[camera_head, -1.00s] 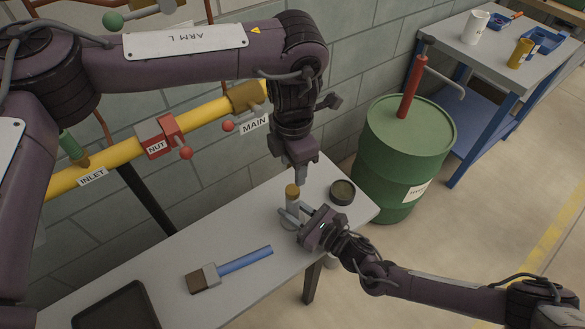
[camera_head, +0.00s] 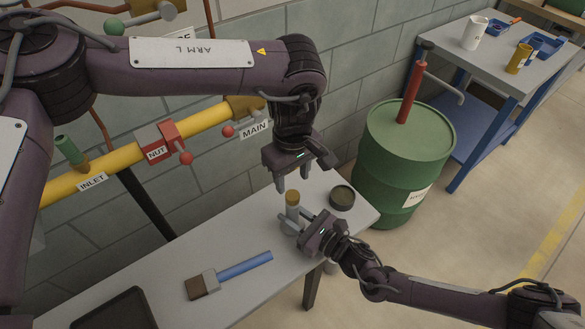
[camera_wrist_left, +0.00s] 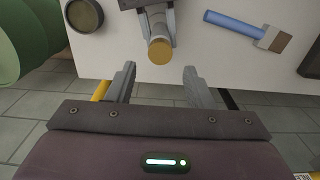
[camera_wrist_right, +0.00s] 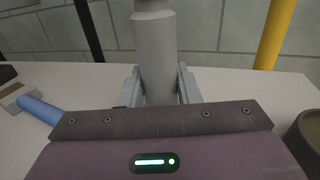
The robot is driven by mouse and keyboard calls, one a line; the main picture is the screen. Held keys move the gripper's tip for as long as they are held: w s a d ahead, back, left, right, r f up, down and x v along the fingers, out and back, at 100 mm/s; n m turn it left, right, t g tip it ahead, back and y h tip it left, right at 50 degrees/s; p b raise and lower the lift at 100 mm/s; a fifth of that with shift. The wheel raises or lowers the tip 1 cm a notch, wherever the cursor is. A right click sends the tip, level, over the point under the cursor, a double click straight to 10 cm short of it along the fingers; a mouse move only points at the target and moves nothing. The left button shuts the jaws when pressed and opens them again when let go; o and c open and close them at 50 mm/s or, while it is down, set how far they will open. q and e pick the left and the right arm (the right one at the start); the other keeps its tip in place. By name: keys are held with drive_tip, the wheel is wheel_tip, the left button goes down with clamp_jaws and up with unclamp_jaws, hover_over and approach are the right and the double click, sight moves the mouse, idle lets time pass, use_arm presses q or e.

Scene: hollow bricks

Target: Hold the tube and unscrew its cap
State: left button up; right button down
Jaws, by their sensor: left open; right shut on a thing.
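The tube (camera_head: 292,212) stands upright at the table's far right part, a pale grey cylinder with an ochre cap (camera_head: 292,197) on top. My right gripper (camera_head: 296,219) is shut on the tube's body; the right wrist view shows the grey tube (camera_wrist_right: 155,50) between its fingers, the cap out of frame. My left gripper (camera_head: 293,179) is open and empty, pointing down just above the cap. In the left wrist view the cap (camera_wrist_left: 160,50) lies ahead of the spread fingers, roughly centred between them and touching neither.
A dark round dish (camera_head: 342,196) stands right of the tube on the grey table (camera_head: 180,250). A blue-handled brush (camera_head: 230,273) and a dark tray (camera_head: 115,310) lie left. A green drum (camera_head: 400,170) stands beyond the table's right end. A yellow pipe (camera_head: 120,155) runs along the wall.

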sight(293, 195)
use_arm(q)
wheel_tip(293, 195, down, 6)
idle(0.4)
